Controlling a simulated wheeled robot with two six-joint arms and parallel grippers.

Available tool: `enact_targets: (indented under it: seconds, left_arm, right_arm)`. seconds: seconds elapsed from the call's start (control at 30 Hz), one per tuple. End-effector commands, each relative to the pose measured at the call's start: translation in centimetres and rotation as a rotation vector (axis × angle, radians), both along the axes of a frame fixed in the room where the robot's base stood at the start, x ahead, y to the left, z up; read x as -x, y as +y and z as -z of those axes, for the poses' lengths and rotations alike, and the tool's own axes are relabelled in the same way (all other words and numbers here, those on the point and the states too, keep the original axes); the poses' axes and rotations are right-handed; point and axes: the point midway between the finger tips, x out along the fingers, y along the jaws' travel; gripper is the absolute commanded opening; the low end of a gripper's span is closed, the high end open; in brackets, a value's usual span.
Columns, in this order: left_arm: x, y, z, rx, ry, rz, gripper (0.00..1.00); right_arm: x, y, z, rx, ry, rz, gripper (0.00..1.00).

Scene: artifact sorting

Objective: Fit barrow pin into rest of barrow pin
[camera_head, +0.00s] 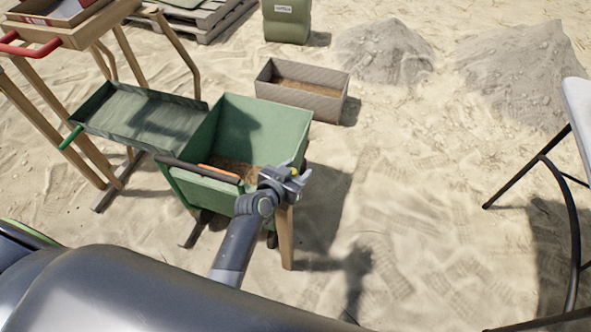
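A green box-shaped barrow (285,112) stands on the sand left of centre, on wooden legs. A dark bar (185,166) lies along its near edge, with an orange piece (218,173) beside it. I cannot tell which small part is the barrow pin or where its rest is. My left gripper (300,180) is at the barrow's near right corner, above a wooden leg. Its fingers are too small to tell whether they are open or shut, and I see no object clearly held. My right gripper is not in view.
A green sloped tray (140,112) adjoins the barrow on the left, beside a wooden stand (75,38). A grey-brown crate (315,100) sits behind the barrow. Grey mounds (385,52) lie at the back. A table (578,105) stands at the right. The sand between is clear.

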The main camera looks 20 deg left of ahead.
Motion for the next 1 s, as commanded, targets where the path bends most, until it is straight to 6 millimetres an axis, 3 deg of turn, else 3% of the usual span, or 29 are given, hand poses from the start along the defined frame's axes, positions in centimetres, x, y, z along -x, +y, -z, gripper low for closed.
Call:
enact_targets:
  seconds: [0.23,0.37,1.0]
  left_arm:
    - [0.3,0.1,-0.1,0.001,0.001,0.000,0.47]
    - [1.6,0.4,-0.6,0.002,0.003,-0.001,0.47]
    - [13.2,3.5,-5.6,0.000,0.001,-0.001,0.47]
  right_arm:
    - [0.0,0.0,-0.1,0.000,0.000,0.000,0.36]
    - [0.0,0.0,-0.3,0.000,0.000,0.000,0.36]
    - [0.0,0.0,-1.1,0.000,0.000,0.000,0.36]
